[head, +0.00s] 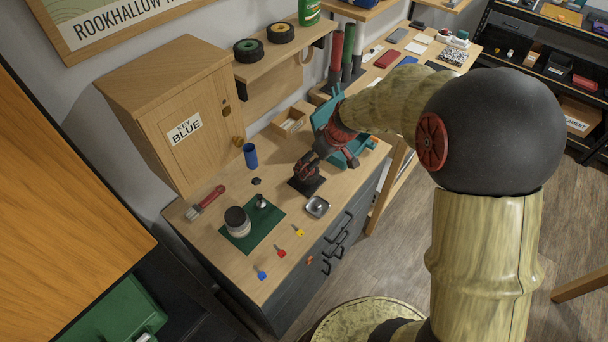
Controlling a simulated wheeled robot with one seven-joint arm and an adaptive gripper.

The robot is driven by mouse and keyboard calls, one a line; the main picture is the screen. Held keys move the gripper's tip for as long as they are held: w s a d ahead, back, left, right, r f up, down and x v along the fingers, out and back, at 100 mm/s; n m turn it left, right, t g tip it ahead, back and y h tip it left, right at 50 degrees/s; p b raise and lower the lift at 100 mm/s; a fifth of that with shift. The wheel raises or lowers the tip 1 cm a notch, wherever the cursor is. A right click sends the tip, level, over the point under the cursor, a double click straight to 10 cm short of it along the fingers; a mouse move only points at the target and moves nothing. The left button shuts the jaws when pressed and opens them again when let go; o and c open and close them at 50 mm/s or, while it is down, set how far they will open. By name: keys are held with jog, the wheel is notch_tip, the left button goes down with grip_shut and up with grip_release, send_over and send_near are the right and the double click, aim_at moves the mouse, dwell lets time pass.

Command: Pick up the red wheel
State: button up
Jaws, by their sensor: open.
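I cannot clearly make out a red wheel in the head view. Two black wheels lie on the wall shelf: one has a greenish hub (249,48), the other a yellowish hub (281,32). My arm reaches left over the workbench, and my gripper (312,160) points down at its middle, open. Just below it is a small dark reddish object on a black base (307,184). It is partly hidden by my gripper, and I cannot tell whether they touch. A teal case (357,151) stands open behind my gripper, partly hidden.
A wooden cabinet labelled "KEY BLUE" (184,127) stands on the workbench (204,247). A green mat (262,236) holds a jar (237,220). A blue cup (250,156), metal dish (317,206), red-handled brush (206,201) and several coloured keys (281,253) lie around.

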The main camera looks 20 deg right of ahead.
jog(key=shift+w+a+f, duration=0.15)
jog(key=shift+a+f, duration=0.05)
jog(key=shift+f, duration=0.45)
jog(key=shift+d+b+x, duration=0.15)
jog(key=shift+b+x, duration=0.35)
jog(key=shift+x, duration=1.1)
jog(key=shift+d+b+x, duration=0.15)
jog(key=shift+b+x, duration=0.3)
jog(key=shift+x, duration=1.15)
jog(key=c, duration=0.3)
jog(key=c, duration=0.9)
jog(key=shift+c, duration=0.2)
